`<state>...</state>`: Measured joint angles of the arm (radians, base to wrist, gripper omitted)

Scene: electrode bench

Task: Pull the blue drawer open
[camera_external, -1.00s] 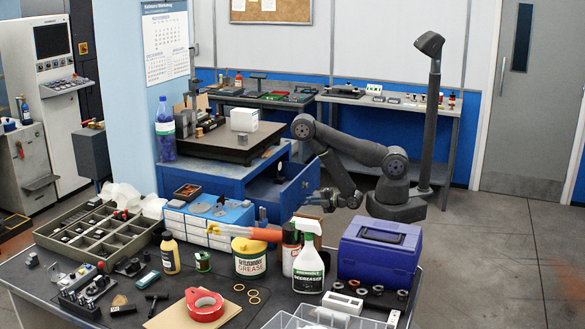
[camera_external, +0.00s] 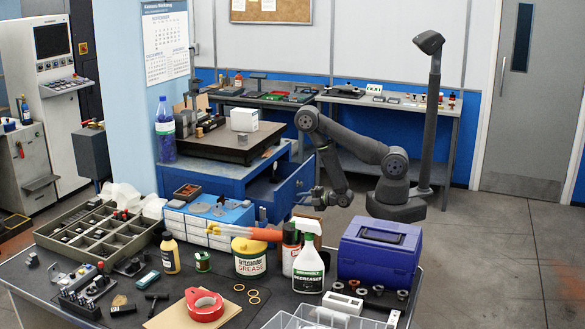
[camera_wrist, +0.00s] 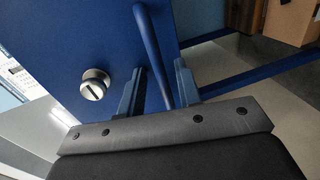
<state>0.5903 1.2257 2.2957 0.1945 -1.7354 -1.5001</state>
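The blue drawer (camera_external: 294,189) stands pulled out from the blue cabinet under the dark slab, and its inside shows behind the front panel. In the wrist view its blue front (camera_wrist: 95,40) carries a round silver lock and a long blue bar handle (camera_wrist: 150,40). My gripper (camera_wrist: 160,66) is at the handle, with one finger on each side of it. Narrow gaps show between the fingers and the bar, so the gripper looks open around it. In the external view my gripper (camera_external: 318,198) is small at the drawer front, and its fingers are hard to make out.
The cabinet (camera_external: 210,178) bears a dark slab (camera_external: 215,148) with a white box and other items. A workbench in front holds a blue toolbox (camera_external: 379,250), a spray bottle (camera_external: 309,266) and a grease tub (camera_external: 249,258). The floor to the right is free.

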